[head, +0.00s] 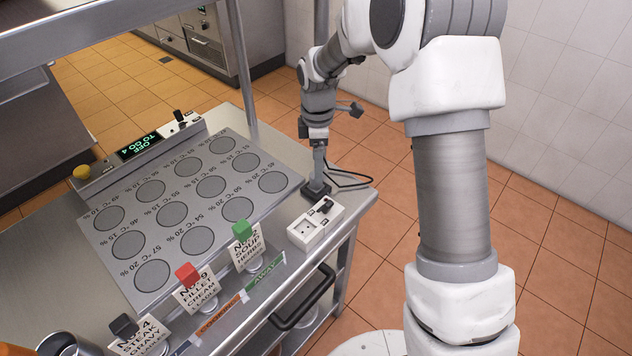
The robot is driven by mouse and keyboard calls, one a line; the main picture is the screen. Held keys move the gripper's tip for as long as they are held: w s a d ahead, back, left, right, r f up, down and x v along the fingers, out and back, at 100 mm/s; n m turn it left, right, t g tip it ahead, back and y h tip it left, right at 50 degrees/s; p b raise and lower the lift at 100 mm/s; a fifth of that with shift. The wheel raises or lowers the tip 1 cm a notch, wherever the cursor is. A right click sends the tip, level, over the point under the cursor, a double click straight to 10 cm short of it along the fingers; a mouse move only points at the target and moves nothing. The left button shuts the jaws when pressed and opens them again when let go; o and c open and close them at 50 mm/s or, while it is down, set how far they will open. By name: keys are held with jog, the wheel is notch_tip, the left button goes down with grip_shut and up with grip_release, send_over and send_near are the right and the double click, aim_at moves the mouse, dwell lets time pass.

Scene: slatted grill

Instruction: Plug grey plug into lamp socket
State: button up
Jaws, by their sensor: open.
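A white socket block (305,232) sits on the right end of the steel counter. Its front part shows an empty round socket. A dark plug-like piece (325,207) stands in or on its back part; I cannot tell whether it is a plug or a switch. My gripper (317,187) points down just behind the block, open. A dark grey block (312,193) is at its fingertips, with black cable (350,180) looping to the right. It may be the grey plug; whether the fingers touch it is too small to tell. No lamp is clearly recognisable.
A grey panel (165,270) with several round discs fills the counter's middle. A control strip (138,147) with a display and another white block (181,124) lies behind. Labelled card holders with red (188,274), green (242,230) and black blocks line the front. A post (241,70) stands behind.

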aim_at(315, 187)
notch_tip(315, 187, down, 5)
jog(key=shift+a+r, duration=0.1)
jog(key=shift+a, duration=0.05)
grip_shut()
dwell(0.5)
